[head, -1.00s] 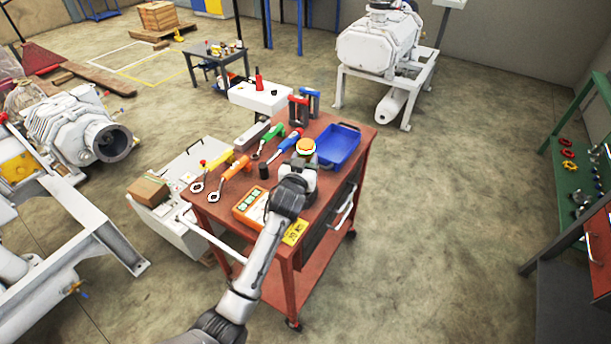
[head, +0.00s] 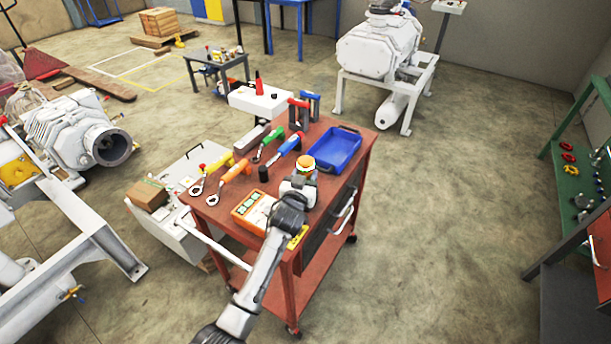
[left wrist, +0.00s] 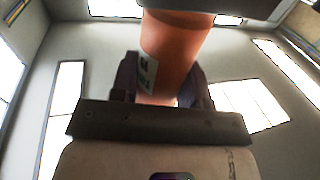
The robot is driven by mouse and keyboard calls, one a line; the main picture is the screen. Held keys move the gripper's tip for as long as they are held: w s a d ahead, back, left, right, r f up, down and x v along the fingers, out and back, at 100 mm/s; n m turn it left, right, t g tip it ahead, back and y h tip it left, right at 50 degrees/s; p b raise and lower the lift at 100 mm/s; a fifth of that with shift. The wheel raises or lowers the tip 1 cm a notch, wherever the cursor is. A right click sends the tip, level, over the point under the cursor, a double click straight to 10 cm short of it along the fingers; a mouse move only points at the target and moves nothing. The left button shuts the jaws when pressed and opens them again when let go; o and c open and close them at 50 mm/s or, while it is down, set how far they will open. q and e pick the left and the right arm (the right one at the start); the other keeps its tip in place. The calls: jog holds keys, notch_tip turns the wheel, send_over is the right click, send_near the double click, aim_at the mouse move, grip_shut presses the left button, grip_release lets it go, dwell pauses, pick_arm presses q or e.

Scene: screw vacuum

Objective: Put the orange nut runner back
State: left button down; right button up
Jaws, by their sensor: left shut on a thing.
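My left gripper (head: 303,178) is shut on the orange nut runner (head: 306,163), which shows as a small orange end above the fingers, over the red cart's right part. In the left wrist view the nut runner (left wrist: 175,50) is an orange cylinder with a pale label, between the dark fingers; its far end is out of frame. I cannot tell its height above the cart. A red tool (head: 299,112) and a blue tool (head: 311,104) stand upright at the cart's back. My right gripper is not in view.
The red cart (head: 328,208) also holds a blue bin (head: 334,150), several colour-handled wrenches, a black cylinder (head: 263,174) and an orange-and-white box (head: 252,211). A white pump (head: 380,45) stands behind. The floor right of the cart is clear.

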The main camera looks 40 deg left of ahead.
pick_arm(q)
jog(key=shift+f, duration=0.45)
jog(key=c, duration=1)
grip_release()
jog(key=shift+f, duration=0.15)
jog(key=o, duration=0.4)
jog(key=shift+w, duration=0.1)
